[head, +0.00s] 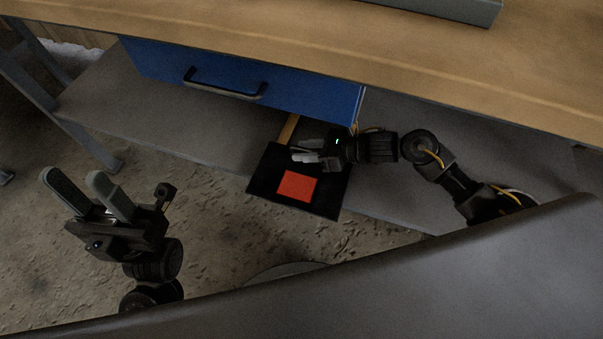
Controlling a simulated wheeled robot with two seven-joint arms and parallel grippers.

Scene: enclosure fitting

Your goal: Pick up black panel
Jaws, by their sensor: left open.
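The black panel (266,172) is a flat dark plate with a red-orange square (297,186) on it. It lies at the front edge of the grey lower shelf, below the blue drawer. My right gripper (300,154) is over the panel's upper right part, with its fingers pointing left across it. It covers part of the panel. Whether its fingers touch or grip the panel is not clear. My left gripper (74,178) is open and empty, over the floor at the left, well apart from the panel.
The wooden bench top (280,45) and the blue drawer (235,80) with its dark handle (225,88) overhang the grey shelf (175,125). A wooden strip (288,128) shows behind the panel. A bench leg (75,125) stands at the left. The floor (215,225) is clear.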

